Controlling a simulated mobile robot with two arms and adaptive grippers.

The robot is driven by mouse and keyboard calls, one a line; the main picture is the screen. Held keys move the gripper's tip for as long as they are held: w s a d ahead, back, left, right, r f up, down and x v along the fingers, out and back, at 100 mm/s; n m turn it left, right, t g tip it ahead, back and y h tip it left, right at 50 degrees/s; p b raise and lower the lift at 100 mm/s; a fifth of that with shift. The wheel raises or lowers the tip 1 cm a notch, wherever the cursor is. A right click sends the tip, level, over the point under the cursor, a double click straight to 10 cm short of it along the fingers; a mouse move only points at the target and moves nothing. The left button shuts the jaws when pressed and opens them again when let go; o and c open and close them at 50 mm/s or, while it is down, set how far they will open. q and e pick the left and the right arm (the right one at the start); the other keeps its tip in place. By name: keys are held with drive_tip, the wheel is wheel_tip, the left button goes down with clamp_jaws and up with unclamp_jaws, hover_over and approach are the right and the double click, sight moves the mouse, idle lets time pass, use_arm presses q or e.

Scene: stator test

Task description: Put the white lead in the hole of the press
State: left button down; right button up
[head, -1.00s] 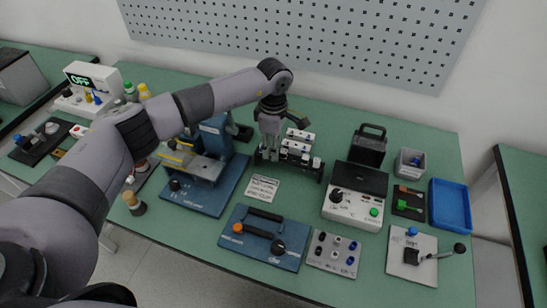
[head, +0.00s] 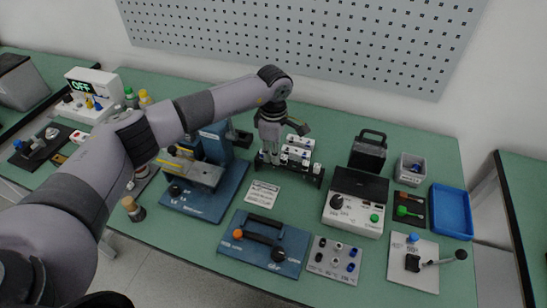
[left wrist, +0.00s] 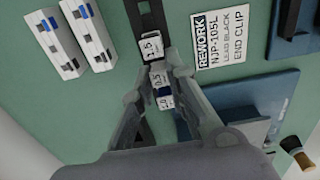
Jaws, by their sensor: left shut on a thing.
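The press (head: 205,172), blue with a grey plate, stands left of the gripper on a blue base. I cannot make out its hole. My right gripper is not in view.
White blocks (head: 299,141) stand right beside the gripper. A label card (head: 262,192) lies in front of the rack.

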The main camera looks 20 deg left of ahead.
use_arm(q)
drive_tip(key=shift+r+p, duration=1.45)
drive_tip(key=shift+r, duration=1.45)
